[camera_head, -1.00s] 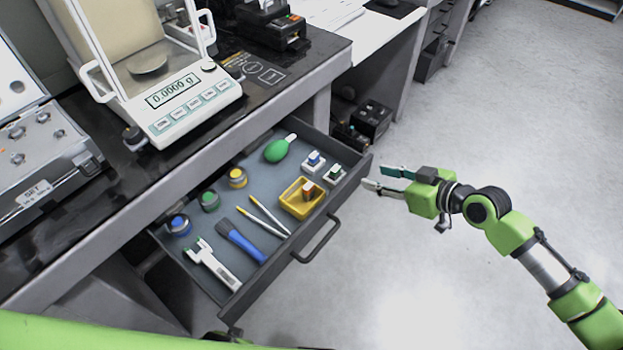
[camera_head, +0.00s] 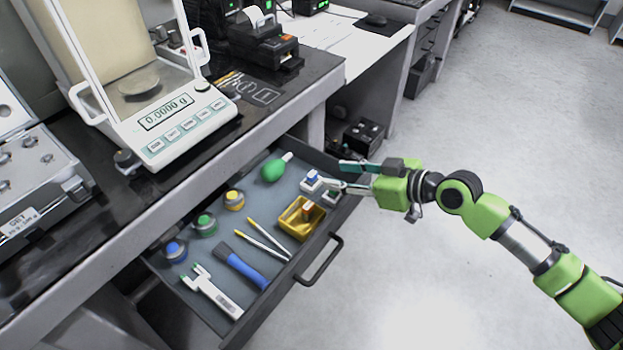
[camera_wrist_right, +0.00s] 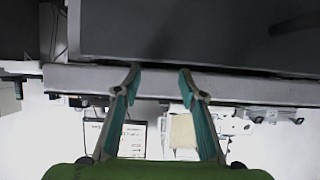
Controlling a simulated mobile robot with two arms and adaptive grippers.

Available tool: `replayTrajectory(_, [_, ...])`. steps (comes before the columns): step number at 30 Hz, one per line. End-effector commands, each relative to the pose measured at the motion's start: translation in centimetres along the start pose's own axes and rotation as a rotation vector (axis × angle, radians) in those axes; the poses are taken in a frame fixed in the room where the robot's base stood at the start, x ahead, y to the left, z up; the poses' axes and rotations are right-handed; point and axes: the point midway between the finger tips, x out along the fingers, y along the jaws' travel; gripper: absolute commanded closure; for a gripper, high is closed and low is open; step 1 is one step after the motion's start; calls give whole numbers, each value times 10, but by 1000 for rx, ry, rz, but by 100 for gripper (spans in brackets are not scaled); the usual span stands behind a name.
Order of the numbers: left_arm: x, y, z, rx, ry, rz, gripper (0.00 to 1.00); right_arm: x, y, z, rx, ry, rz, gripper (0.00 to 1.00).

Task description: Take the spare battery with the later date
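Two small white blocks lie in the open drawer's far right corner: one with a blue top (camera_head: 312,178), one with a green top (camera_head: 330,196), partly hidden by my gripper. I cannot tell which are batteries, and no date is legible. My right gripper (camera_head: 340,175) is open and empty, its fingertips over that corner, close to the white blocks; its height above them is unclear. In the right wrist view its fingers (camera_wrist_right: 160,76) are spread with nothing between them. My left gripper is not in view.
A balance (camera_head: 165,110) and a case (camera_head: 40,190) stand on the bench above. The floor at right is clear.

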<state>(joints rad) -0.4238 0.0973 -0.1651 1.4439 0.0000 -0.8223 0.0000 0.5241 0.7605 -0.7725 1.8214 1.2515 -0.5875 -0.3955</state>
Motion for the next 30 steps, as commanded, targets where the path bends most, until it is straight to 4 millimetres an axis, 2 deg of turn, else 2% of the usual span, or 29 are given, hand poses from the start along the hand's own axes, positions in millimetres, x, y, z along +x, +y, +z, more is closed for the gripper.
replayTrajectory(3, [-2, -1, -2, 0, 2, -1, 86, 19, 0, 0, 1, 2, -1, 62])
replayTrajectory(11, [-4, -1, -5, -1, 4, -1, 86, 40, -1, 3, 2, 0, -1, 62])
replayTrajectory(18, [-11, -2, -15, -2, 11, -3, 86, 74, 0, 7, 1, 1, 0, 62])
replayTrajectory(23, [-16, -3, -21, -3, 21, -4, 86, 81, 0, 7, -1, 0, 0, 62])
replayTrajectory(28, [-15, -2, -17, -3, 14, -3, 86, 81, 0, 8, -1, 0, 0, 62])
replayTrajectory(30, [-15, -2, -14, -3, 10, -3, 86, 81, 0, 8, 0, 0, 0, 80])
